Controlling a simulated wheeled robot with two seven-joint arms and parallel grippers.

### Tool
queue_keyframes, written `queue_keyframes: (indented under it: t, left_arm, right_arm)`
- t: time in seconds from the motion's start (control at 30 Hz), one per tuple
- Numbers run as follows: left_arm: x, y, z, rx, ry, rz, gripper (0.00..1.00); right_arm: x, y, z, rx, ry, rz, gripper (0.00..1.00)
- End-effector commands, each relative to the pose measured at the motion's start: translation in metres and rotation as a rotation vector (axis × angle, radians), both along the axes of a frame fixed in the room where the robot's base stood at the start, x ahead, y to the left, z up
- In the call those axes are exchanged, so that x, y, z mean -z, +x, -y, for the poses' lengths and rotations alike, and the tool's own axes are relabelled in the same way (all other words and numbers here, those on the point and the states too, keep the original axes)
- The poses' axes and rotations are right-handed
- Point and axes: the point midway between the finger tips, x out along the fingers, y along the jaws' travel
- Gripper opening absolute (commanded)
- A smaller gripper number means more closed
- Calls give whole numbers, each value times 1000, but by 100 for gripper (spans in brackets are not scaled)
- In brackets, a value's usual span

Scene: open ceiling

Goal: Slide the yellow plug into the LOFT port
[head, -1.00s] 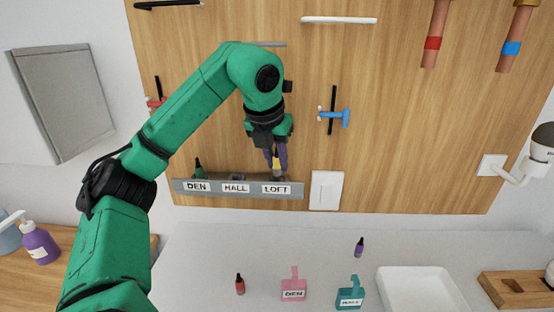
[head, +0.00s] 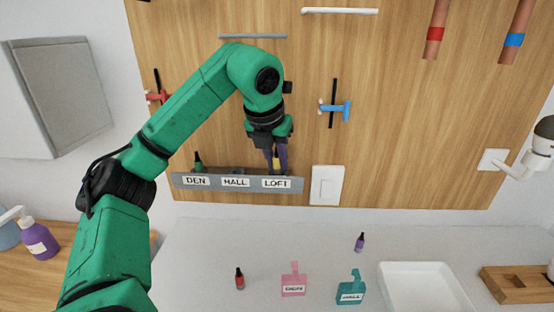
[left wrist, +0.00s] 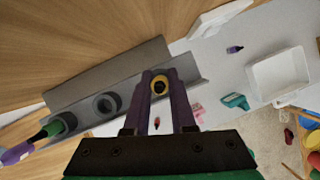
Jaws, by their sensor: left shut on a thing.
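The yellow plug (head: 276,157) is held between the purple fingers of my left gripper (head: 279,168), which is shut on it. In the left wrist view, the plug (left wrist: 159,86) shows end-on as a yellow ring with a dark centre. The grey port strip (head: 224,187) on the wooden wall carries the labels DEN, HALL and LOFT (head: 275,183). My fingertips are at the strip's top edge, above the LOFT label. The LOFT port is hidden behind the plug and fingers, so I cannot tell how far in the plug is. My right gripper is not in view.
A green plug (left wrist: 50,130) stands in the DEN port. The HALL port (left wrist: 105,105) is an empty grey ring. A white switch (head: 326,185) is just right of the strip. Below, the counter holds a red bottle (head: 239,279), labelled tags and a white tray (head: 425,289).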

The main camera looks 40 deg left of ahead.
Motion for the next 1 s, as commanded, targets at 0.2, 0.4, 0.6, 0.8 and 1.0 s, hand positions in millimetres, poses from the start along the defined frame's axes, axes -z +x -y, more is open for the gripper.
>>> queue_keyframes:
  t: [0.2,0.4,0.6,0.8,1.0]
  left_arm:
    - [3,0,0,0,1,-1,58]
    - [4,0,-1,-2,0,-3,58]
    - [4,0,-1,-3,1,-3,58]
    - [3,0,0,-2,1,-2,58]
    - [-9,-4,1,-1,0,1,58]
  right_arm:
    - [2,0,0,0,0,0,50]
    - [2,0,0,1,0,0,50]
    - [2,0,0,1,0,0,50]
    - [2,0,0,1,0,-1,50]
    - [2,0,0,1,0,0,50]
